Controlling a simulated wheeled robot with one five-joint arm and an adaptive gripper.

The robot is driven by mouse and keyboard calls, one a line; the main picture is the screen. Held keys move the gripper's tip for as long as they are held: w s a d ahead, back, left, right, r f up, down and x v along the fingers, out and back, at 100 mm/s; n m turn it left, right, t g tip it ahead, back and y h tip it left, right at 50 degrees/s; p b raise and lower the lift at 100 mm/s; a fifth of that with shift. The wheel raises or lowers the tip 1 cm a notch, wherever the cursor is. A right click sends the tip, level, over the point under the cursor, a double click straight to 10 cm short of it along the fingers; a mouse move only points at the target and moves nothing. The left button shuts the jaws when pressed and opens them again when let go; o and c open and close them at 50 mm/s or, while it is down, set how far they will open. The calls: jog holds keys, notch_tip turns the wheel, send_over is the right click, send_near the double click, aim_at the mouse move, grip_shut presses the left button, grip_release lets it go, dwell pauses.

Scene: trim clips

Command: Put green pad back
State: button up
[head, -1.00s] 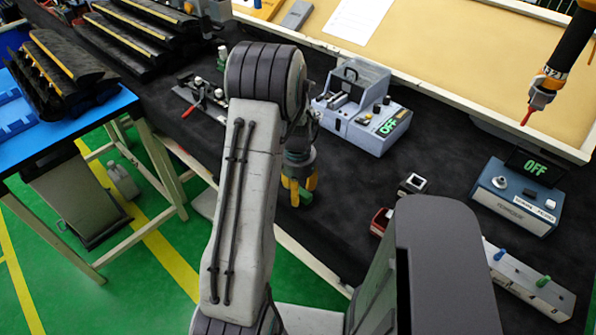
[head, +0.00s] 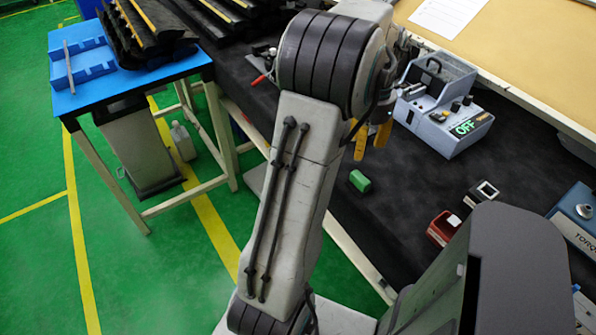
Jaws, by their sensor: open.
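The green pad (head: 360,181) is a small green block lying on the black mat near the bench's front edge, just right of my forearm. My gripper (head: 370,138) has yellow-orange fingers and shows partly behind my arm, at the right of its elbow. Its fingers are spread with nothing seen between them. The gripper appears apart from the pad, above and beyond it in the picture. My arm hides much of the gripper's body.
A grey-blue device reading OFF (head: 443,105) stands right of my gripper. A red box (head: 443,228) and a small silver-black block (head: 483,192) lie on the mat. A blue side table (head: 100,90) with a blue rack stands left. The mat around the pad is clear.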

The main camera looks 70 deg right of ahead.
jog(key=w+a+r+n+t+h, duration=0.1)
jog(key=w+a+r+n, duration=0.2)
jog(key=w+a+n, duration=0.5)
jog(key=w+a+r+n, duration=0.2)
jog(key=w+a+n, duration=0.2)
jog(key=w+a, duration=0.85)
jog(key=a+f+n+t+y, duration=0.1)
jog(key=a+n+t, duration=0.1)
jog(key=a+n, duration=1)
jog(key=shift+s+a+f+t, duration=0.15)
jog(key=shift+s+a+t, duration=0.25)
jog(key=shift+a, duration=3.6)
